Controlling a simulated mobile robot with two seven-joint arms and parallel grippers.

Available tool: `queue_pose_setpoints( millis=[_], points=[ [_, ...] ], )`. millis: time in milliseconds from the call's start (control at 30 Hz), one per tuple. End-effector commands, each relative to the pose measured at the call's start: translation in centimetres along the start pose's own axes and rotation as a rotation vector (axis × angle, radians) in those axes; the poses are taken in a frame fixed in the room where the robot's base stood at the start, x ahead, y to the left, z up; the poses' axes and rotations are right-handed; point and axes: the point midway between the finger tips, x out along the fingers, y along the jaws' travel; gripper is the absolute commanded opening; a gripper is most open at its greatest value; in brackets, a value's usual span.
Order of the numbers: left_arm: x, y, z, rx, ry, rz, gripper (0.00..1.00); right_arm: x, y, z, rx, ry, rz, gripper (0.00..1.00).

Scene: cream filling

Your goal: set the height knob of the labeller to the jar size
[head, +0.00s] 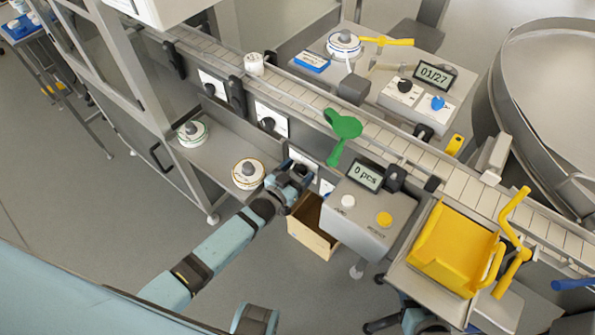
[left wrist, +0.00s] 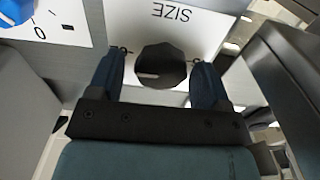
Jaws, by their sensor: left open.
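My left gripper (head: 294,174) is at the front side of the conveyor, in front of a white plate (head: 303,157). In the left wrist view, my left gripper (left wrist: 157,82) is open, with one finger on each side of a black round knob (left wrist: 163,66). A gap shows between the knob and the fingers. The knob has a light pointer mark on its left side. It sits on a white plate (left wrist: 197,22) that reads SIZE, upside down in this view.
Two more plates with black knobs (head: 268,123) (head: 209,89) are along the conveyor side to the left. A small jar (head: 254,64) stands by the belt. A counter box (head: 367,215) reading 0 pcs and an open wooden box (head: 312,239) are close on the right.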

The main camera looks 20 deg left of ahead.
Motion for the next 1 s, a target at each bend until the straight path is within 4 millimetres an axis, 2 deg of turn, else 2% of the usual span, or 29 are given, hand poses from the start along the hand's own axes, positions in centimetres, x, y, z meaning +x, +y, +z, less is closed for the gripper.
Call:
queue_pose_setpoints(
  millis=[167,367,400,733,1000],
  points=[
    [-0.03,0.0,0.03,0.0,-0.001,0.0,0.72,-0.01,-0.06,0.0,0.0,0.0,-0.001,0.43],
    [-0.05,-0.01,0.03,0.0,-0.001,0.0,0.28,-0.01,-0.19,-0.01,0.0,0.0,-0.004,0.43],
    [-0.05,-0.01,0.04,0.0,-0.001,0.0,0.25,-0.01,-0.21,-0.01,0.0,0.0,-0.004,0.43],
    [-0.07,-0.03,0.03,-0.042,-0.001,0.0,0.25,-0.07,-0.22,-0.09,-0.001,0.0,-0.004,0.43],
    [-0.11,-0.15,0.08,-0.208,-0.002,0.0,0.25,-0.19,-0.18,-0.3,-0.003,0.004,-0.003,0.43]
  ],
)
